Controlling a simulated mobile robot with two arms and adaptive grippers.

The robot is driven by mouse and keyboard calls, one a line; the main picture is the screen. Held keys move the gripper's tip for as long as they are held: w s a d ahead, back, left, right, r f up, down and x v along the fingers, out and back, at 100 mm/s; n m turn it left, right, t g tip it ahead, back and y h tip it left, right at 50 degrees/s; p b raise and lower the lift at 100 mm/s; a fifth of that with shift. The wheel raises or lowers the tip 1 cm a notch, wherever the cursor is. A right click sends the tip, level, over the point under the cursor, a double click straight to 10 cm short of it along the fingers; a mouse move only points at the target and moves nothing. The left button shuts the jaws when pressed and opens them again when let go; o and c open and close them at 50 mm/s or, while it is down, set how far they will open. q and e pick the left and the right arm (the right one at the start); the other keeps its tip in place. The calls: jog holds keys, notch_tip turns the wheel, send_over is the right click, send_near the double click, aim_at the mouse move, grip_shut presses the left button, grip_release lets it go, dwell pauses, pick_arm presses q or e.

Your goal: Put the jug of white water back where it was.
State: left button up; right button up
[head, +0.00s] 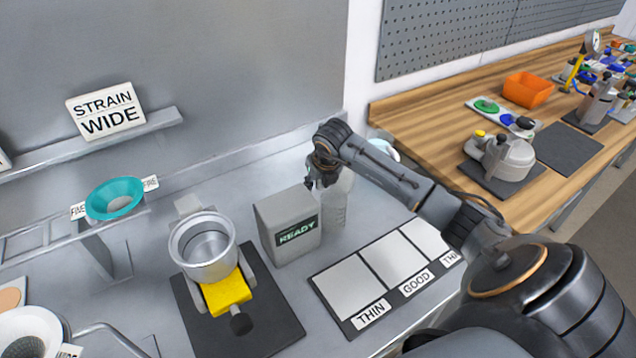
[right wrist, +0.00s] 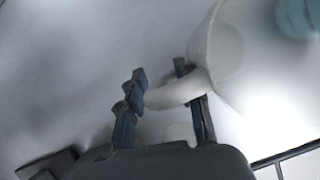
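A pale, see-through jug (head: 337,203) is at the bench just right of the grey READY box, partly hidden by my right gripper and arm. I cannot tell whether its base touches the bench. My right gripper (head: 322,176) is at the jug's upper left side. In the right wrist view the white jug (right wrist: 226,52) has its handle (right wrist: 172,93) between the two blue-grey fingers (right wrist: 163,92). The gripper is partly closed, with the fingers on either side of the handle. The contents are not clear. My left gripper is not in view.
The READY box (head: 287,226) stands close left of the jug. A metal pot (head: 203,248) on a dark mat is further left. A panel marked THIN and GOOD (head: 350,288) lies in front. A wooden bench (head: 440,118) is at right.

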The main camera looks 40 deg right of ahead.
jog(key=b+v, duration=0.2)
jog(key=v, duration=1)
jog(key=shift+r, duration=0.15)
